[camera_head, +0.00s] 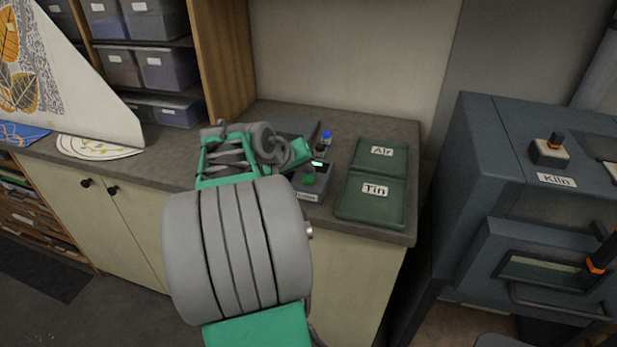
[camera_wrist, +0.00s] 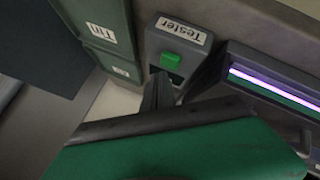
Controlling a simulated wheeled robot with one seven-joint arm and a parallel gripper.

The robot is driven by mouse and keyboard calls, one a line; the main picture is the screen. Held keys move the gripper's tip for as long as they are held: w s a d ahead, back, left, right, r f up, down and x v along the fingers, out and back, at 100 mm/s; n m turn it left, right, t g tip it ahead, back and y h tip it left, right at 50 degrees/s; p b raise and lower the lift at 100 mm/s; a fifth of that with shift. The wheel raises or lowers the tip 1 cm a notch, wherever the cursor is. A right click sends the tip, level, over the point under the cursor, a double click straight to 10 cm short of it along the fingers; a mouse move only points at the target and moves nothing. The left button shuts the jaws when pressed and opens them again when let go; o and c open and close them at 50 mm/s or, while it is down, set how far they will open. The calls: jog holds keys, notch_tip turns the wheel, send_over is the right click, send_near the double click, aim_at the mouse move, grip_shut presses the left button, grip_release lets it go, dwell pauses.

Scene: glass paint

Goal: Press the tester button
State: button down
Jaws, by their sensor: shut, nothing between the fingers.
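The tester is a small grey box with a green button (camera_head: 309,180) on top, standing on the dark counter. In the wrist view the tester (camera_wrist: 153,40) carries a "Tester" label beside its green button (camera_wrist: 170,60). My gripper (camera_wrist: 160,80) is shut and empty, its dark fingertips close to the button on the near side in that picture. I cannot tell whether they touch the tester. In the head view my wrist and arm cover part of the counter left of the tester, and the fingertips are hard to make out.
Green "Air" (camera_head: 381,152) and "Tin" (camera_head: 373,199) pads lie right of the tester. A blue-capped bottle (camera_head: 326,139) stands behind it. A device with a glowing purple strip (camera_wrist: 275,86) sits close beside it. The kiln (camera_head: 500,150) stands further right.

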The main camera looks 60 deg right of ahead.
aim_at(307, 180)
jog(key=shift+r, duration=0.1)
jog(key=shift+r+p, duration=1.75)
jog(key=shift+r, duration=0.65)
